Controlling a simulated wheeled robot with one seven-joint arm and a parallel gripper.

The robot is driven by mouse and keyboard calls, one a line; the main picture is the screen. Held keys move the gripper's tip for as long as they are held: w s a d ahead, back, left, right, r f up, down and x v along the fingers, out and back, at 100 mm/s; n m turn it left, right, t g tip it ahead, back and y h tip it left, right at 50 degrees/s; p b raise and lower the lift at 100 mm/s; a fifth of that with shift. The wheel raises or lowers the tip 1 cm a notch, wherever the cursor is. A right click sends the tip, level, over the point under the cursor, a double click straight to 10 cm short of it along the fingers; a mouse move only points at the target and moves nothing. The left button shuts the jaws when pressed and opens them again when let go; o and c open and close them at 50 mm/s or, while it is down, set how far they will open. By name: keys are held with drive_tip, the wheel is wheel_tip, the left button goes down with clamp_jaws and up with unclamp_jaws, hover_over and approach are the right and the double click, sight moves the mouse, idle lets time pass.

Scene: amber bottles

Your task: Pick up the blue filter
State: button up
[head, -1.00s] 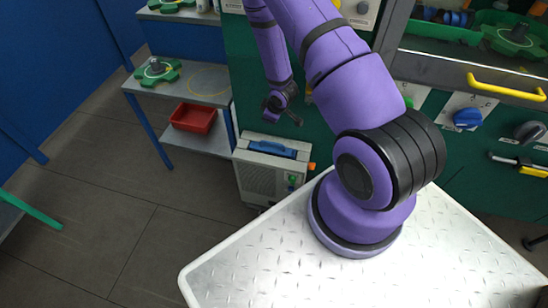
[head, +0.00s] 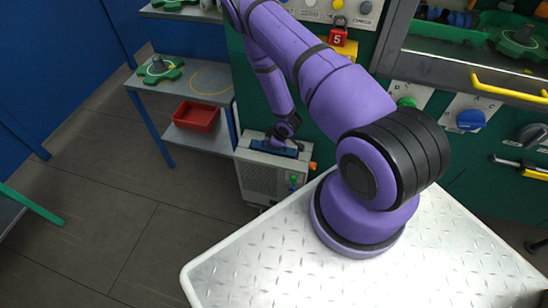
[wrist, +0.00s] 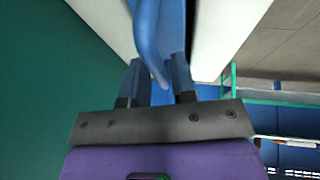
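The blue filter (head: 274,149) sits on top of a grey box-shaped unit (head: 268,178) in the head view. My gripper (head: 286,132) is right over the filter's right part, at or just above it. In the wrist view, the filter's curved blue handle (wrist: 147,35) reaches down between the two fingers of my gripper (wrist: 161,72). The fingers stand apart, one on each side of the handle. I cannot tell whether either finger touches it. The handle's far end is out of the wrist view.
A shelf rack with a red bin (head: 196,117) and a green valve wheel (head: 160,70) stands left of the unit. A green panel wall is behind it. An orange knob (head: 312,166) sticks out at the unit's right. The floor in front is clear.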

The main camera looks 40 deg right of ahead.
drive_tip(key=shift+w+f, duration=0.2)
drive_tip(key=shift+f, duration=0.2)
clamp_jaws()
